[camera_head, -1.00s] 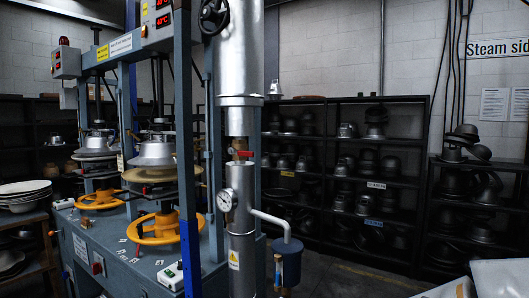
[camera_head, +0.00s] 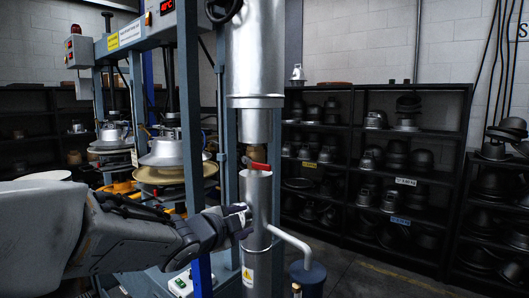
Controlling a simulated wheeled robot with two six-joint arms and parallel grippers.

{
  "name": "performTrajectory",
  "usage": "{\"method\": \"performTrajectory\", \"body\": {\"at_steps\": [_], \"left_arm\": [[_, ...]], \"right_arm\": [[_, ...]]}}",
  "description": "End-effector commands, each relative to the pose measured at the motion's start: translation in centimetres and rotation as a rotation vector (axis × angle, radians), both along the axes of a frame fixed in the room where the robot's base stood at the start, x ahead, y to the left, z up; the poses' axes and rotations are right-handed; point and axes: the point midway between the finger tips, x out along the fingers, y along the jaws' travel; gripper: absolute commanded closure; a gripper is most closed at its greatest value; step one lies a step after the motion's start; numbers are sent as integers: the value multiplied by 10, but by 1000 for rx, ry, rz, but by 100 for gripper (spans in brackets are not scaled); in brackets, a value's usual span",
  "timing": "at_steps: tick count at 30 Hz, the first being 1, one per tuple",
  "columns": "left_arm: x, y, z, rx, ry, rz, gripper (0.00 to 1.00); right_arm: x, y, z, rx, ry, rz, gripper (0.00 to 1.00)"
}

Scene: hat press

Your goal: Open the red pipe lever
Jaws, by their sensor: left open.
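The red pipe lever (camera_head: 256,164) sits on the valve in the gap of the upright silver pipe (camera_head: 257,205), at the middle of the head view. It lies roughly level across the pipe. My left gripper (camera_head: 243,216) is open, in front of the lower pipe section, below the lever and apart from it. It hides the pressure gauge's place on the pipe. Whether the fingers touch the pipe cannot be told. My right gripper is not in view.
The blue hat press frame (camera_head: 190,120) with its metal hat forms (camera_head: 172,150) stands left of the pipe. A thin side pipe (camera_head: 291,240) bends down to a blue canister (camera_head: 307,275) at right. Black shelves of hat moulds (camera_head: 400,88) stand behind.

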Motion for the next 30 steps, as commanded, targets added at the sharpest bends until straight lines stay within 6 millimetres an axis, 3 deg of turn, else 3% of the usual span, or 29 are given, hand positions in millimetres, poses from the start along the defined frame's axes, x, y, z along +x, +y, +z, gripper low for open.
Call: {"method": "performTrajectory", "body": {"at_steps": [1, 3, 6, 9, 14, 30], "left_arm": [[14, 11, 32, 54, -108, -52, 48], [23, 16, 60, 125, -238, -136, 48], [25, 22, 84, 202, -368, -230, 48], [24, 24, 96, 247, -442, -290, 48], [30, 19, 102, 265, -479, -324, 48], [100, -33, 102, 263, -477, -323, 48]], "right_arm": [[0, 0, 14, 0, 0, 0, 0], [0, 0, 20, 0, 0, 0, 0], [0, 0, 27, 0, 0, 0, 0], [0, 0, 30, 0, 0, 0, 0], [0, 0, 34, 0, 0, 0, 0], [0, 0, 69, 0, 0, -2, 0]]}}
